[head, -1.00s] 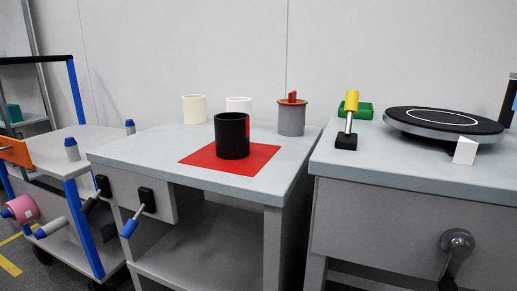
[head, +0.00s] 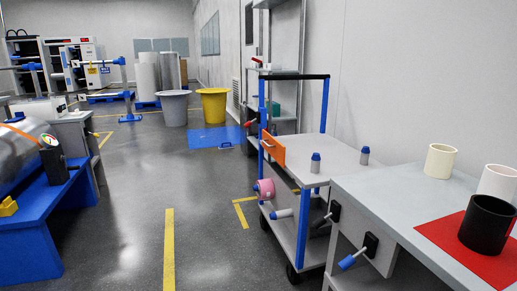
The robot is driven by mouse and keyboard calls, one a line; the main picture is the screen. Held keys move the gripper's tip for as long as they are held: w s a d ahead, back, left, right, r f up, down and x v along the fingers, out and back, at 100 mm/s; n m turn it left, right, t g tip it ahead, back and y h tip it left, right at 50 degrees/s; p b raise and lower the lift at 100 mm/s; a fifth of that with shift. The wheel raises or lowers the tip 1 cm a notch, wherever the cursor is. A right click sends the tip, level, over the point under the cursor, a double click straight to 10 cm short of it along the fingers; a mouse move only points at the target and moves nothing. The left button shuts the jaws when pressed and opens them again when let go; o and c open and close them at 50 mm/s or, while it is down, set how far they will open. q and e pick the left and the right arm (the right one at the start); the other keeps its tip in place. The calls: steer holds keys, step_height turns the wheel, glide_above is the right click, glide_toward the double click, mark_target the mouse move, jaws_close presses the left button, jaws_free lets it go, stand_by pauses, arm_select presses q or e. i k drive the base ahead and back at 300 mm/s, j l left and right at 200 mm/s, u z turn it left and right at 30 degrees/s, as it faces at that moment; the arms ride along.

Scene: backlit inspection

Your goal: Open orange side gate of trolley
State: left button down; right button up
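The trolley (head: 298,165) stands right of the middle in the head view, with grey shelves, blue posts and a black top rail. Its orange side gate (head: 273,149) is a small panel at the left edge of the upper shelf. The gate appears upright; I cannot tell whether it is latched. Blue-and-grey cylinders (head: 315,163) stand on the upper shelf, and a pink roll (head: 265,189) is at the left side below the gate. Neither of my grippers is in view.
A grey bench (head: 380,195) with a red mat (head: 447,237), cups and protruding levers (head: 354,257) stands close at right. A blue bench (head: 35,225) is at left. Grey floor (head: 200,210) between is clear. A grey bin (head: 173,107) and yellow bin (head: 213,104) stand farther back.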

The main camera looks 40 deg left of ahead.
mark_target(274, 148)
steer(key=u, duration=1.2)
steer(key=i+j, duration=0.05)
